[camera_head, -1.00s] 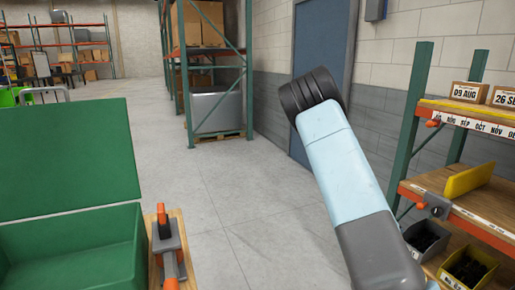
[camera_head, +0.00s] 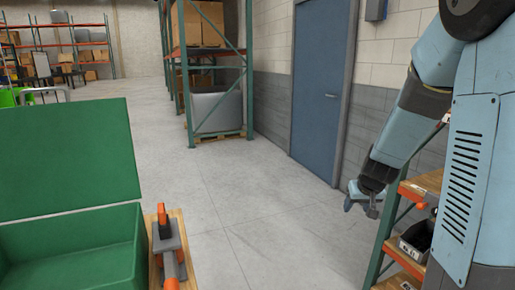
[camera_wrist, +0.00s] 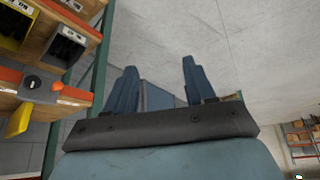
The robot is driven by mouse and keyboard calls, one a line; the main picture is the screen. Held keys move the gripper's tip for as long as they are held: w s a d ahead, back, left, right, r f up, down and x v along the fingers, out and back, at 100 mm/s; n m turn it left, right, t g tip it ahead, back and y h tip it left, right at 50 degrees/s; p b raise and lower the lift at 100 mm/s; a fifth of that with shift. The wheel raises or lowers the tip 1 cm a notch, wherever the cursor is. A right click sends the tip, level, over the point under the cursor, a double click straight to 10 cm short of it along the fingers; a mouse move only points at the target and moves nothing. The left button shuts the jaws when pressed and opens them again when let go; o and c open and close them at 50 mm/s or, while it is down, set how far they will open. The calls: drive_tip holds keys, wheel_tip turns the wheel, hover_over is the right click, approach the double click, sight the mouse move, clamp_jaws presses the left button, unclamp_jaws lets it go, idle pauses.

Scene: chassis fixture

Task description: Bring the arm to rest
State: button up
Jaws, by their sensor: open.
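My arm is folded on the right side of the head view, in front of the right-hand shelf. My gripper (camera_head: 366,198) hangs at its lower end, beside the shelf's green post, in front of the blue door. In the wrist view my gripper (camera_wrist: 160,85) shows two blue fingers spread apart with nothing between them. Part of the shelf behind my arm is hidden.
The shelf with orange beams and wooden boards (camera_head: 428,180) stands close at right; black bins (camera_head: 416,240) sit on it. The green box (camera_head: 75,245) with raised lid and a clamp (camera_head: 166,240) are at left. The floor (camera_head: 240,200) between is clear.

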drive_tip(key=s+a+r, duration=0.3)
drive_tip(key=s+r, duration=0.6)
drive_tip(key=s, duration=0.3)
drive_tip(key=s+a+r, duration=0.4)
drive_tip(key=s+r, duration=0.5)
drive_tip(key=s, duration=0.3)
drive_tip(key=shift+s+a, duration=0.25)
drive_tip(key=shift+s, duration=0.1)
